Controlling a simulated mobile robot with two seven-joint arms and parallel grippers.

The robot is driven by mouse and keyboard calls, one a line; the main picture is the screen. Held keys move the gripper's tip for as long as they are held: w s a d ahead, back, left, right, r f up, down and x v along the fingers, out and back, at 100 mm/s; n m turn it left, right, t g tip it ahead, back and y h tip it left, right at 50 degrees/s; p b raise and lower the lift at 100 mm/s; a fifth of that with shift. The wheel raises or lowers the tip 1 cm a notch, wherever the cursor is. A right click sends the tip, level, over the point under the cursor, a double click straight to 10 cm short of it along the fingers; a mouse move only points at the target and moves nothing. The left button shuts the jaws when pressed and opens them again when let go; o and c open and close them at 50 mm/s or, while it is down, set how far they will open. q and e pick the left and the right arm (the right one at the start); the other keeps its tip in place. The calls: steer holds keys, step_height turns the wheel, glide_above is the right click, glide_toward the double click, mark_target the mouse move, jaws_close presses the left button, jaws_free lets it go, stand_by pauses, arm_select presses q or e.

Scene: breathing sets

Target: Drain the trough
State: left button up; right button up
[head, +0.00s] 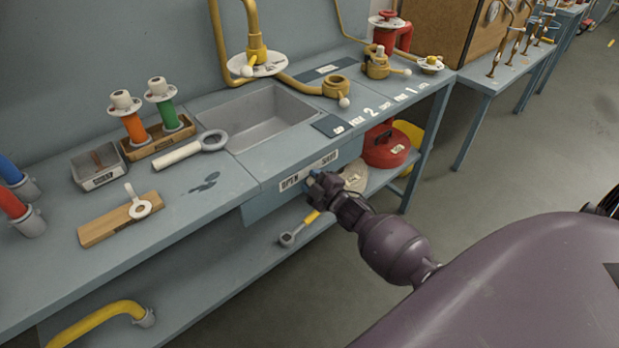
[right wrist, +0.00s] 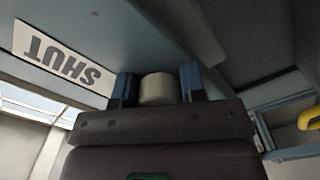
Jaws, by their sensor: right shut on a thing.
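The trough (head: 262,122) is a grey rectangular basin set into the blue-grey bench; I see no clear water in it. On the panel below its front edge is a white label (head: 292,181) reading OPEN at the left and SHUT at the right. The SHUT end also shows upside down in the right wrist view (right wrist: 58,58). My right gripper (head: 316,178) is at the label's lower edge. Its blue fingertips (right wrist: 158,88) are shut on a pale round knob (right wrist: 157,88), near the word SHUT. The gripper hides the knob in the head view. My left gripper is not in view.
A yellow tap (head: 256,45) stands behind the trough. A ring-ended tool (head: 190,150) lies left of it, by orange and green cylinders (head: 136,128). Below, a yellow-and-grey piece (head: 300,228) and a red round container (head: 388,148) are near my right arm.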

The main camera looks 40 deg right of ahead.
steer(key=o, duration=0.9)
steer(key=shift+s, duration=0.6)
steer(key=shift+s+d+p, duration=0.15)
steer(key=shift+s+p, duration=0.05)
steer(key=shift+s, duration=1.4)
steer(key=shift+s+d+p, duration=0.15)
steer(key=shift+s+p, duration=0.1)
steer(key=shift+s, duration=1.35)
steer(key=shift+s+d+p, duration=0.15)
steer(key=shift+s+p, duration=0.05)
steer(key=shift+s, duration=1.4)
